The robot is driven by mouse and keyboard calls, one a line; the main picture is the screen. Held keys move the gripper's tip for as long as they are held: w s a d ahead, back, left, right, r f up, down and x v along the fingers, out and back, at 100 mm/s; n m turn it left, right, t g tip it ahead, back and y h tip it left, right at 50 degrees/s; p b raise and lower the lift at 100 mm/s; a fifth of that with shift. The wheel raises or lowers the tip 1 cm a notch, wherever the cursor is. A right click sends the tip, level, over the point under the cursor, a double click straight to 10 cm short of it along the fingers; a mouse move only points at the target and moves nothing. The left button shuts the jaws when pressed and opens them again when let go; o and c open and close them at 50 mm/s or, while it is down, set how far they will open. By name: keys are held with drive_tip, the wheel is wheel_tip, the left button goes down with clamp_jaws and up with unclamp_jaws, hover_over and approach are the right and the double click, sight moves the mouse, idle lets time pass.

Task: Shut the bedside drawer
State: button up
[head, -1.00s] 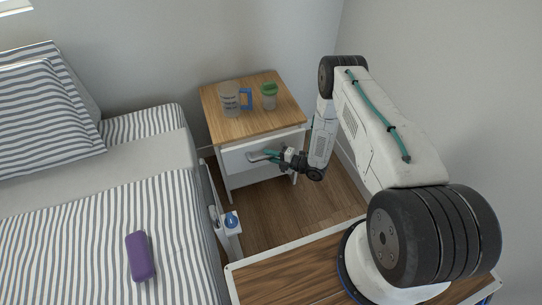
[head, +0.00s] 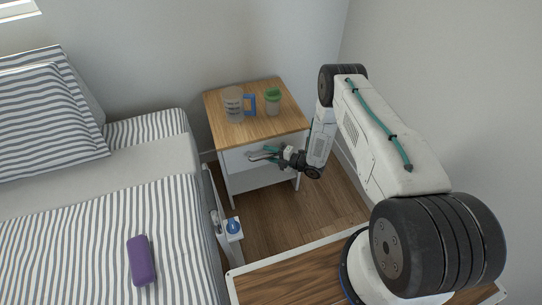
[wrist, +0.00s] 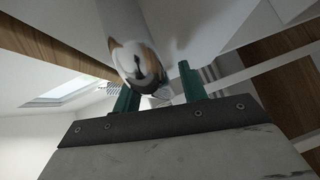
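The bedside cabinet (head: 228,131) has a wooden top and stands against the back wall. Its white drawer front (head: 234,161) sits just under the top and looks close to flush; a small gap cannot be ruled out. The grey bar handle (head: 256,158) is at the green fingertips of my gripper (head: 270,153). In the wrist view the shiny rounded handle (wrist: 138,62) lies by the left finger, with space before the right finger. My gripper is open there (wrist: 160,90); whether a finger touches the handle is unclear.
A clear mug with a blue handle (head: 233,104) and a green-lidded cup (head: 273,100) stand on the cabinet top. The striped bed (head: 75,235), with a purple case (head: 142,260) on it, is at left. Wooden floor (head: 270,214) lies free before the cabinet.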

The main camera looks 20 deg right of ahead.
drive_tip(key=shift+s, duration=0.1)
drive_tip(key=shift+v, duration=3.9)
